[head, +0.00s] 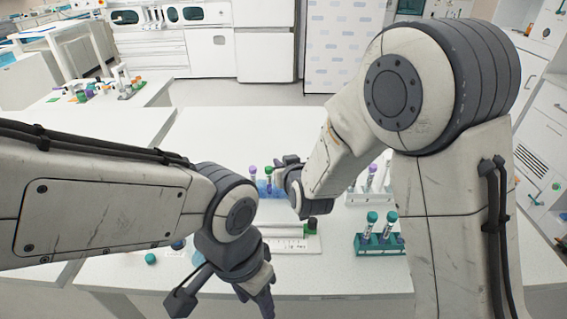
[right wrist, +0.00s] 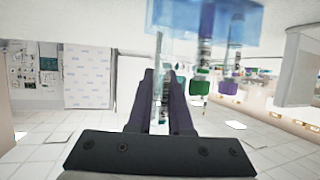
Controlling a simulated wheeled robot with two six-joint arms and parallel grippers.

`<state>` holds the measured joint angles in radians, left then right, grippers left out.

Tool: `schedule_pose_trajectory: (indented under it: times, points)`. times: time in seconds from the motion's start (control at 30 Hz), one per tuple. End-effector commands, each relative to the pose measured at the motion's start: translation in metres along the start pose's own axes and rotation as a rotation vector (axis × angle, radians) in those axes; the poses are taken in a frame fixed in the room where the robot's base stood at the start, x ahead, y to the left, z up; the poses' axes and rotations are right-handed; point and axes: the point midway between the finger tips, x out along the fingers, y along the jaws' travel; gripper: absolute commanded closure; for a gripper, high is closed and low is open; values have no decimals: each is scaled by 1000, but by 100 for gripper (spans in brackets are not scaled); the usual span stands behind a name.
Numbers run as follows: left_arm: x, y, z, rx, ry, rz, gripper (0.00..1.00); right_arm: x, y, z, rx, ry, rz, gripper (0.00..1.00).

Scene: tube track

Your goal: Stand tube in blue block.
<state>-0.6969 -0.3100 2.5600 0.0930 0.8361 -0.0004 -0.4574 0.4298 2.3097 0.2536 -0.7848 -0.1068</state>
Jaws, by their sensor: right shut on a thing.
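The blue block (head: 264,189) stands on the white table, and tubes with a purple cap (head: 252,170) and a green cap (head: 268,172) stand in it. My right gripper (head: 281,179) is just right of it, shut on a clear tube (right wrist: 158,75). The right wrist view is upside down: the blue block (right wrist: 205,14) shows at the top, and the held tube's end reaches close to its edge. I cannot tell whether it is in a hole; its cap is hidden. My left gripper (head: 257,290) hangs low at the table's front, its jaws unclear.
A green rack (head: 380,247) with teal-capped tubes stands at the front right. A white rack (head: 362,197) with tubes is behind my right arm. A white tray (head: 290,244) with a green-capped piece lies in front of the blue block. The table's back is clear.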

Motion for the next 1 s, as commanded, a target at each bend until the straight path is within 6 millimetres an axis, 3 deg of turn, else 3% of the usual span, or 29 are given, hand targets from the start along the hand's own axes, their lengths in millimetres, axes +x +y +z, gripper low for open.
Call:
schedule_pose_trajectory:
  times: [0.57, 1.0]
  points:
    - [7, 0, 0, 0, 0, 0, 49, 2, 0, 6, 0, 0, 0, 100]
    - [-7, 0, 0, 0, 0, 0, 49, -4, 0, -10, 0, 1, 0, 100]
